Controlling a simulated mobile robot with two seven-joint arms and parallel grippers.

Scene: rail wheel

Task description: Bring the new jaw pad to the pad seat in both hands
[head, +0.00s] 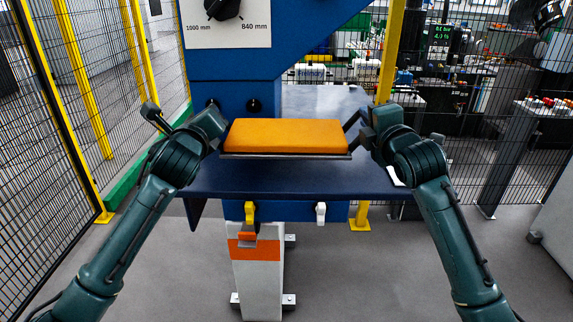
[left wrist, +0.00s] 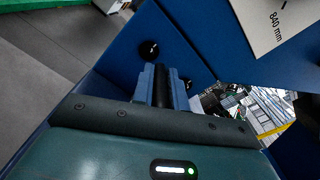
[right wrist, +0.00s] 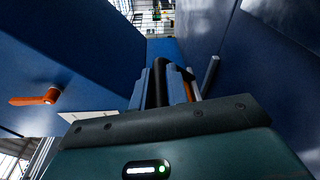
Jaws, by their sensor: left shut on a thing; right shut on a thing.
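The jaw pad (head: 285,136) is an orange block on a thin dark backing plate. It is held roughly level between my two hands, over the blue shelf of the machine. My left gripper (head: 222,128) is at its left end and my right gripper (head: 361,130) at its right end. In the left wrist view my left gripper (left wrist: 164,88) is shut on a black bar of the pad. In the right wrist view my right gripper (right wrist: 163,88) is also shut on a black bar. I cannot make out the pad seat for certain.
The blue machine column (head: 235,98) stands behind the pad, with a dial plate (head: 257,32) above. The blue shelf (head: 285,182) lies below, with a yellow hook (head: 250,212) and a white hook (head: 320,212) under its front edge. Mesh fencing (head: 60,110) closes off the left.

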